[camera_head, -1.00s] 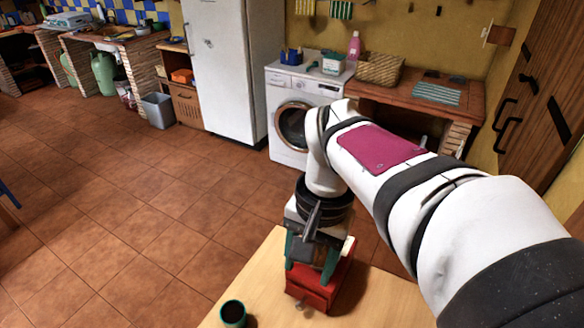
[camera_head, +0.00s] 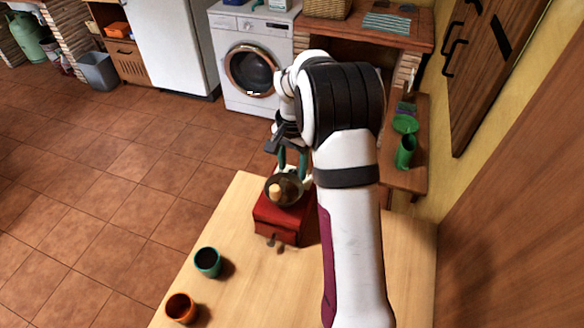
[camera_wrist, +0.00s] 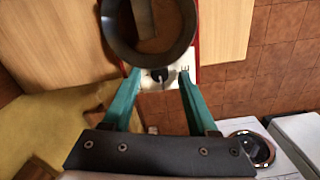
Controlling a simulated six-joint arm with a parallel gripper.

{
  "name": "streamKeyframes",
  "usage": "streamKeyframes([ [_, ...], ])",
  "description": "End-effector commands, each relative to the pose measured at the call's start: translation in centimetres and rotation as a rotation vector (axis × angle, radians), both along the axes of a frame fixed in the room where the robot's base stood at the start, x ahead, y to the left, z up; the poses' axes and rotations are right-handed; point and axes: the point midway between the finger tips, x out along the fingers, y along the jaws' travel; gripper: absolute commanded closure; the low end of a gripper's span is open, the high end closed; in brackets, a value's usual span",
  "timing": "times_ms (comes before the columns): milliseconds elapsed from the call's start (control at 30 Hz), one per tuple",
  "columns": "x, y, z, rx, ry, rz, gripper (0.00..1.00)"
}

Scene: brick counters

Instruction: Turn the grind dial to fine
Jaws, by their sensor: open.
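The red coffee grinder (camera_head: 277,222) stands on the light wooden table, with a dark round hopper (camera_head: 287,200) on top and a small drawer knob in front. In the wrist view the hopper rim (camera_wrist: 110,42) fills the upper middle. Just below it is a white plate with the black grind dial (camera_wrist: 159,76), and small marks beside it that I cannot read clearly. My gripper (camera_wrist: 158,80) is open, its two teal fingers on either side of the dial with gaps showing. In the head view my gripper (camera_head: 292,165) is behind the hopper, and the dial is hidden.
A teal cup (camera_head: 208,262) and an orange cup (camera_head: 181,307) stand on the table (camera_head: 236,235) left of the grinder. The washing machine (camera_head: 248,100) stands beyond the table. A green cup (camera_head: 405,152) is on a side shelf at right.

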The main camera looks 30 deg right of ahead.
Motion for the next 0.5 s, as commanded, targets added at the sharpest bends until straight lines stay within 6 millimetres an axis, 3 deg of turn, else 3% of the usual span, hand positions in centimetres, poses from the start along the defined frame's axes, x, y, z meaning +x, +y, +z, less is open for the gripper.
streamKeyframes([
  [133, -0.1, 0.0, -1.3, 0.0, 0.001, 0.001, 0.41],
  [433, 0.0, 0.0, -1.5, 0.0, 0.0, 0.001, 0.41],
  [500, 0.0, 0.0, -1.5, 0.0, 0.0, 0.001, 0.52],
])
